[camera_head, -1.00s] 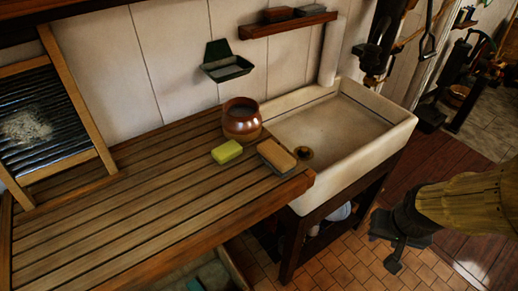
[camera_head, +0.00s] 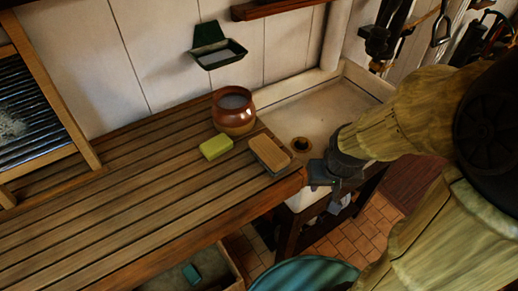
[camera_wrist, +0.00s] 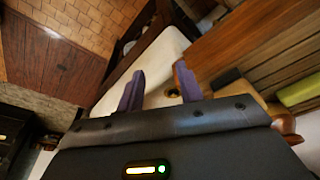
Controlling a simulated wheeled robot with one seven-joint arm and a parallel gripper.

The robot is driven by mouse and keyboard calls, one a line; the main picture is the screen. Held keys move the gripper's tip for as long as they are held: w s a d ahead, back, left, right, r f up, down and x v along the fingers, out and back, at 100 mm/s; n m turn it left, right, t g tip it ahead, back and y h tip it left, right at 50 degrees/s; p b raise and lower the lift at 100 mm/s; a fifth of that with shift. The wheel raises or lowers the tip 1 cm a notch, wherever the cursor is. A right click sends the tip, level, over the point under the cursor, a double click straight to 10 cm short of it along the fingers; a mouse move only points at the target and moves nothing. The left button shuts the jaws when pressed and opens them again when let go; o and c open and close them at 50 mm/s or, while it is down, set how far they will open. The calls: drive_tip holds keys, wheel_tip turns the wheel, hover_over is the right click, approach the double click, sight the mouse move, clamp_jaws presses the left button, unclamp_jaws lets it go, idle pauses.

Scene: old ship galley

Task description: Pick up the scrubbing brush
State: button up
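The scrubbing brush (camera_head: 270,153), a tan block with a darker underside, lies flat at the right end of the slatted wooden drainboard (camera_head: 110,220), near the sink. My gripper (camera_head: 318,174) is just right of the brush in the head view, apart from it, by the sink's front corner. In the wrist view my gripper (camera_wrist: 160,88) has its two dark fingers spread, with nothing between them. The brush (camera_wrist: 243,93) shows there right of the fingers, partly hidden by the gripper body.
A yellow-green block (camera_head: 216,147) lies left of the brush. A brown glazed pot (camera_head: 234,112) stands behind them. The pale sink (camera_head: 328,112) is to the right. A washboard (camera_head: 35,110) leans at the left. A green dish (camera_head: 219,50) hangs on the wall. The drainboard's front is clear.

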drive_tip(key=o, duration=0.3)
drive_tip(key=shift+r, duration=0.1)
drive_tip(key=o, duration=0.6)
drive_tip(key=shift+w+a+r+n+p, duration=0.25)
drive_tip(key=shift+w+r+p, duration=0.15)
drive_tip(key=shift+w+r, duration=0.1)
drive_tip(key=shift+w+a+r+n+p, duration=0.15)
drive_tip(key=shift+w+a+r+p, duration=0.1)
drive_tip(key=shift+w+r+p, duration=0.15)
wheel_tip(320, 180, up, 14)
drive_tip(key=n+g+p, duration=0.3)
drive_tip(key=n+p, duration=0.4)
drive_tip(key=p, duration=0.1)
hover_over(268, 148)
drive_tip(key=shift+f, duration=0.2)
drive_tip(key=shift+f, duration=0.15)
wheel_tip(268, 148, down, 12)
drive_tip(key=p, duration=0.3)
